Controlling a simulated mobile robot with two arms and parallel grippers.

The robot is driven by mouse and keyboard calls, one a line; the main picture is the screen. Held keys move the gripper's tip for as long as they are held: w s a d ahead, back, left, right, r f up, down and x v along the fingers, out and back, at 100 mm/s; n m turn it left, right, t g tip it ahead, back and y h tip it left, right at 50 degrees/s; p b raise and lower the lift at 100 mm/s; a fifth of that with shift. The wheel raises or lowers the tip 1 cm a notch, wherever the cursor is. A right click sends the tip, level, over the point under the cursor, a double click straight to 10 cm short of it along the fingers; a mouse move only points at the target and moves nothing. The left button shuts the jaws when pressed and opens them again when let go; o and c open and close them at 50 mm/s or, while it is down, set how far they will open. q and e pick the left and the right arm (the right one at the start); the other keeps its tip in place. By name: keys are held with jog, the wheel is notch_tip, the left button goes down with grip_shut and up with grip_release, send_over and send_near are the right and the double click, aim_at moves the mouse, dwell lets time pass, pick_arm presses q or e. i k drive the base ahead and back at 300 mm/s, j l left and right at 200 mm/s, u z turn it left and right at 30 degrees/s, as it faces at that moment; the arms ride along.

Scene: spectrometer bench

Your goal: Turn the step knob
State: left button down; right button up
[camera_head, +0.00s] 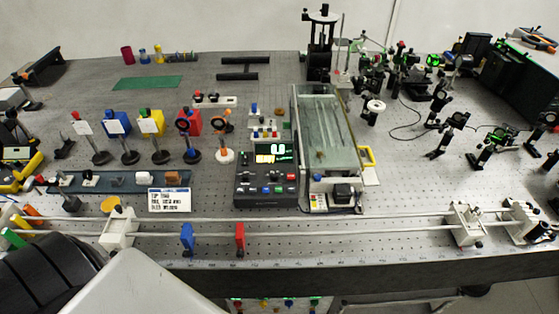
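A dark control box (266,186) stands near the middle of the bench, with a lit green and amber display (272,152) on its raised back. Small coloured controls in red, blue and green line its sloped front. Which of them is the step knob is too small to tell. A white label card (170,200) with dark print stands to the left of the box. Neither of my grippers can be made out. A large white and black part at the lower left looks like my own body and hides the near left bench edge.
A glass-topped tank (327,128) stands right of the box. A long rail (340,227) with a blue clamp (187,238) and a red clamp (240,238) crosses in front. Coloured posts stand at left and many optics at right. Bare bench lies right of the tank.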

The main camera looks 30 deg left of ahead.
aim_at(246, 176)
jog(key=u, duration=1.15)
